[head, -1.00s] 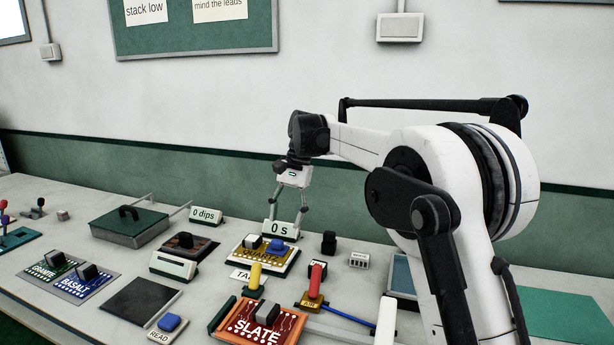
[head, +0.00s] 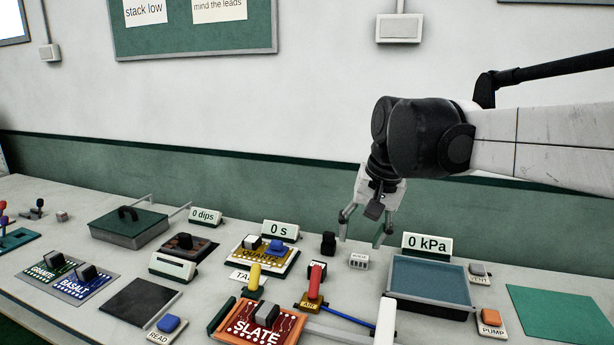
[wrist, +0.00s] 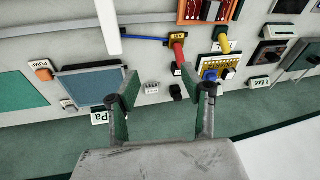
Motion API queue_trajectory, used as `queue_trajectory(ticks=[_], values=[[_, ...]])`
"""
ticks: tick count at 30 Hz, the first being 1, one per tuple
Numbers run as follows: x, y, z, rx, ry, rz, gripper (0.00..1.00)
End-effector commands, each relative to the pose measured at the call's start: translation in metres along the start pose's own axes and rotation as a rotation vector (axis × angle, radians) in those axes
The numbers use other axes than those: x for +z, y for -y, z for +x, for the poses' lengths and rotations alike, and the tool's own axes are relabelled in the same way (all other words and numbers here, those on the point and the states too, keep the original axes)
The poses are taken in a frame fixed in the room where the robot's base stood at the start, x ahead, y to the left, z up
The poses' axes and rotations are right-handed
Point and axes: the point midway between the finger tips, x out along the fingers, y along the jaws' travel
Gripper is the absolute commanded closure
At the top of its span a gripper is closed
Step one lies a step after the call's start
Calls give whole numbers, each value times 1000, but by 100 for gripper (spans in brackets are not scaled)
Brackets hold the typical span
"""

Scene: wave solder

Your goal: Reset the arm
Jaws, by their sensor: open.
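My gripper (head: 364,228) hangs above the back of the bench in the head view, just left of the "0 kPa" sign. Its two fingers are apart with nothing between them. In the wrist view my open gripper (wrist: 160,95) points down over the bench, and the small white labelled block (wrist: 152,88) shows between the fingers on the surface below. My arm reaches in from the right edge of the head view.
The blue tray (head: 435,312) stands to the right, beside the PUMP button (head: 491,320). The red SLATE board (head: 240,328), yellow handle (head: 255,275) and red handle (head: 315,282) stand in front. A black knob (head: 328,243) is near the gripper. The green mat (head: 570,315) is bare.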

Motion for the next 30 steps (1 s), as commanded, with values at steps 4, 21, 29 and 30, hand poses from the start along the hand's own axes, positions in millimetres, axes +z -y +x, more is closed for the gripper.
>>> queue_trajectory(ticks=[4,21,29,30], values=[[34,-26,-4,10,-67,-28,57],[159,-115,24,85,-317,-158,57],[189,-135,41,114,-380,-196,57],[191,-136,42,116,-384,-199,57]])
